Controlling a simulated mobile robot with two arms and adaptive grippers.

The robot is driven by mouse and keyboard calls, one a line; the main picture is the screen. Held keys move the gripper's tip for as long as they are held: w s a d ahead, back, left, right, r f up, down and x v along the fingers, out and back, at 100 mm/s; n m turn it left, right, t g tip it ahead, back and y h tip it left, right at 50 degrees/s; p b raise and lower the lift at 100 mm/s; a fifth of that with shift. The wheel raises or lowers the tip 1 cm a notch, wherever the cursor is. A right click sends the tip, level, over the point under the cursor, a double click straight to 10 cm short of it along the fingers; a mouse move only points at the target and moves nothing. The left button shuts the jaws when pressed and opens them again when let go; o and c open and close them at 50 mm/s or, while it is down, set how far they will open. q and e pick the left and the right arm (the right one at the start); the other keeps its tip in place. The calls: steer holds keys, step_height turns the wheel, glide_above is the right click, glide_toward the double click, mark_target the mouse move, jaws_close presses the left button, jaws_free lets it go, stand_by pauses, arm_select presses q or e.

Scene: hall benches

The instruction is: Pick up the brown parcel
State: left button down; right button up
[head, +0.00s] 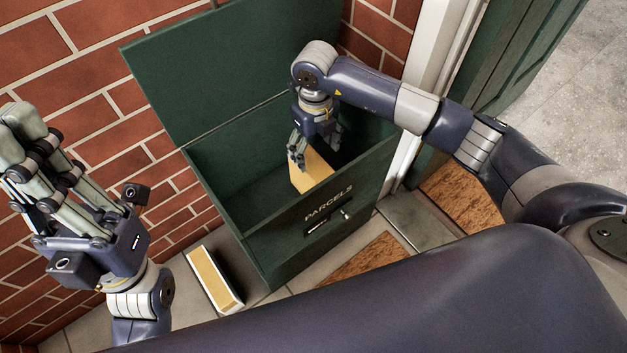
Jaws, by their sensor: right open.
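The brown parcel (313,175) stands inside the open green parcel box (225,205), near the box's right part. Its upper part is overlapped by my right gripper. My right gripper (314,155) reaches down into the box from above and is open at the parcel's top. One finger shows on the left of the parcel, the other towards the right. I cannot tell whether they touch it. My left gripper (38,150) is raised at the far left, away from the box, with its fingers pointing up. Whether it is open or shut is unclear.
The box's lid (230,60) stands open against the brick wall (90,60). The front wall bears the word PARCELS. A white-sided box with a tan top (213,280) lies on the floor left of it. Brown mats (366,258) lie right, beside a door frame.

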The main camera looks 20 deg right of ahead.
mark_target(314, 163)
steer(key=shift+f, duration=0.7)
step_height(314, 163, down, 5)
steer(key=b, duration=0.3)
steer(key=shift+a, duration=0.15)
steer(key=shift+f, duration=0.1)
jaws_close()
